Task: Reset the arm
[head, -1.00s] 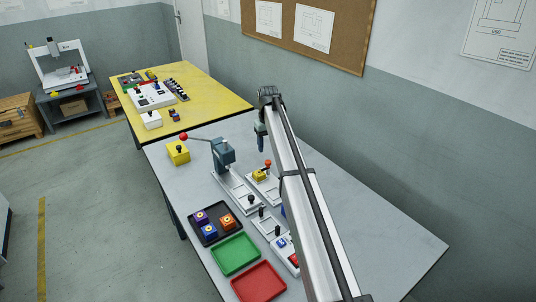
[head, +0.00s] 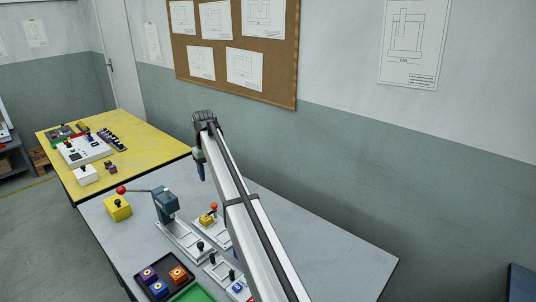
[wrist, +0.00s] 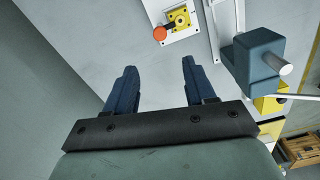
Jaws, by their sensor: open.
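My gripper (wrist: 156,85) shows in the wrist view with its two dark blue fingers apart and nothing between them. In the head view my gripper (head: 202,172) hangs from the end of my long arm, above the back part of the grey table (head: 330,240). In the wrist view the bare grey tabletop (wrist: 100,30) lies beyond the fingers. A yellow block with an orange-red ball knob (wrist: 160,34) sits on a white plate near the top. In the head view this yellow piece (head: 207,218) is below and in front of the gripper, apart from it.
A blue-grey press (head: 166,205) with a red-knobbed lever stands left of my arm. A yellow box (head: 118,207), a black tray (head: 160,282) of coloured blocks and a green tray (head: 195,294) are nearby. A yellow table (head: 150,145) adjoins. The grey table's right side is clear.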

